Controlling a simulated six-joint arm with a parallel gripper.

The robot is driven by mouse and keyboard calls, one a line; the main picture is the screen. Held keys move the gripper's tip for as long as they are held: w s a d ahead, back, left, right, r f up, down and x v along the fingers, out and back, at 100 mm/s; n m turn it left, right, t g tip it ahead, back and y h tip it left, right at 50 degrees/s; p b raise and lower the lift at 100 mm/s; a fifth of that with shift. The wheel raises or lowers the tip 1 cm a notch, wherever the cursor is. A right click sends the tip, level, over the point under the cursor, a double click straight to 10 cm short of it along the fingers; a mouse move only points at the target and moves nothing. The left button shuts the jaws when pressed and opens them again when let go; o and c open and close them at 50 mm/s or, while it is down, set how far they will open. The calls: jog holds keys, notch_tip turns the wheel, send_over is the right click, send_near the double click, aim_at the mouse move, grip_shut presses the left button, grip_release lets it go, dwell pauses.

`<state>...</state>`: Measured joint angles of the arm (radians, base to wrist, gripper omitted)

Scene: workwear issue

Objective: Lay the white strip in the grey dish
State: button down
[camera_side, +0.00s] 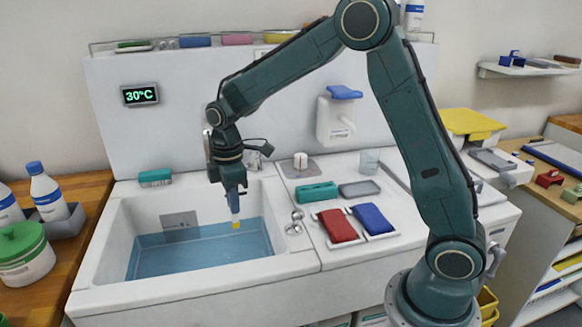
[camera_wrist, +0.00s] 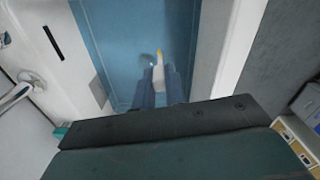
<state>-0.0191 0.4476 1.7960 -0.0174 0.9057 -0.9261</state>
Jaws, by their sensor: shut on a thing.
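My gripper (camera_side: 234,208) points down over the sink basin and is shut on the white strip, which has a yellow end. In the wrist view the white strip (camera_wrist: 158,73) sticks out between the blue fingers (camera_wrist: 158,88), its yellow end pointing away. In the side view the yellow end shows just below the fingertips, over the blue water; I cannot tell whether it touches the water. A shallow grey dish (camera_side: 360,189) lies on the white counter right of the basin and looks empty.
The basin (camera_side: 120,235) holds blue water (camera_side: 195,252). A teal box (camera_side: 317,192) sits left of the dish, with red (camera_side: 337,226) and blue (camera_side: 372,219) folded pieces in front. A tap handle (camera_side: 295,222) stands at the basin's right edge. A soap dispenser (camera_side: 336,118) hangs behind.

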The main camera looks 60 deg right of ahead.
jog(key=s+d+r+m, duration=0.25)
jog(key=d+r, duration=0.35)
jog(key=d, duration=0.4)
jog(key=s+d+r+m, duration=0.1)
jog(key=s+d+r, duration=0.4)
jog(key=d, duration=0.5)
jog(key=s+d+r+n, duration=0.1)
jog(key=s+d+r, duration=0.8)
jog(key=s+r, duration=0.2)
jog(key=shift+s+d+r, duration=0.25)
jog(key=shift+s+d, duration=0.05)
jog(key=shift+s, duration=0.65)
jog(key=shift+f+n, duration=0.1)
jog(key=shift+n, duration=0.15)
notch_tip(320, 180, down, 16)
jog(key=shift+r, duration=0.2)
jog(key=shift+f, duration=0.15)
jog(key=shift+f, duration=2)
